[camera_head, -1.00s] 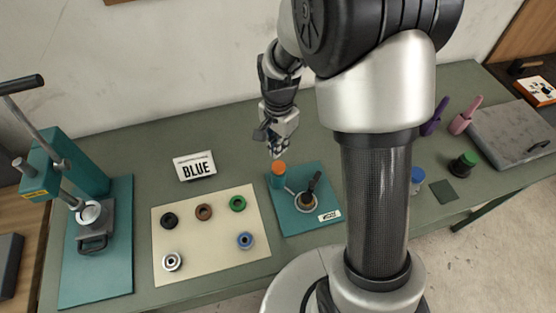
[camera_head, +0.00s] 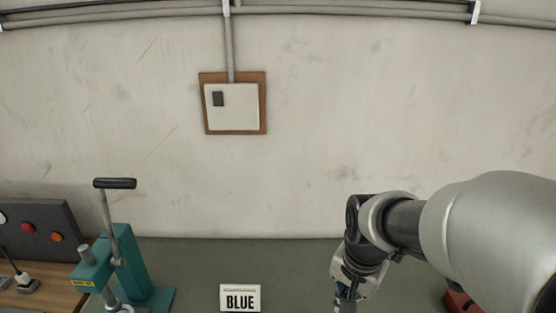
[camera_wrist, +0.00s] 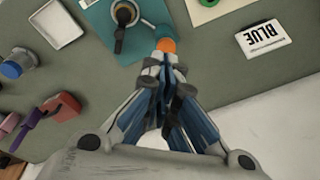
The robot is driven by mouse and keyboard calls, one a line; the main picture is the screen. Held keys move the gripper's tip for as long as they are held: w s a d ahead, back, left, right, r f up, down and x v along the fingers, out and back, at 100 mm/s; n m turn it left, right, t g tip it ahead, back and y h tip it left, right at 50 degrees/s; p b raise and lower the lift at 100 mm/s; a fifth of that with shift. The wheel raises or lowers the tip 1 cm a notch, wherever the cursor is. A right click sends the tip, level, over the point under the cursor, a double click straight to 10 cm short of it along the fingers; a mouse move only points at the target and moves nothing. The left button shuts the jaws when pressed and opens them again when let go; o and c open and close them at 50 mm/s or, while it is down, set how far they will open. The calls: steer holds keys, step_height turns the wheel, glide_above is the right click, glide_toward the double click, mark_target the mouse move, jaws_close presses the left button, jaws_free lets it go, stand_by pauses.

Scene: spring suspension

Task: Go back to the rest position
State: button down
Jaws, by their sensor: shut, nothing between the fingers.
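My gripper (camera_head: 347,301) hangs fingers down at the lower right of the head view, over the green table (camera_head: 300,262). Its tips are cut off by the lower edge there. In the wrist view my gripper (camera_wrist: 163,66) is shut, its fingers together and nothing held. The orange cap (camera_wrist: 166,44) of a container on the teal mat (camera_wrist: 90,17) shows just beyond the fingertips. I cannot tell the height gap between them.
The BLUE sign (camera_head: 240,298) stands on the table, and a teal lever press (camera_head: 138,268) stands left of it. A wall box (camera_head: 232,107) hangs behind. The wrist view shows a white tray (camera_wrist: 55,24), a blue-lidded jar (camera_wrist: 18,62) and a red item (camera_wrist: 62,106).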

steer(key=s+r+n+t+b, duration=0.2)
steer(key=s+n, duration=0.5)
steer(key=s, duration=0.8)
steer(key=shift+s+r+n+t+b, duration=0.15)
steer(key=shift+r+n+t+b, duration=0.35)
steer(key=shift+b, duration=0.65)
steer(key=shift+d+r, duration=0.1)
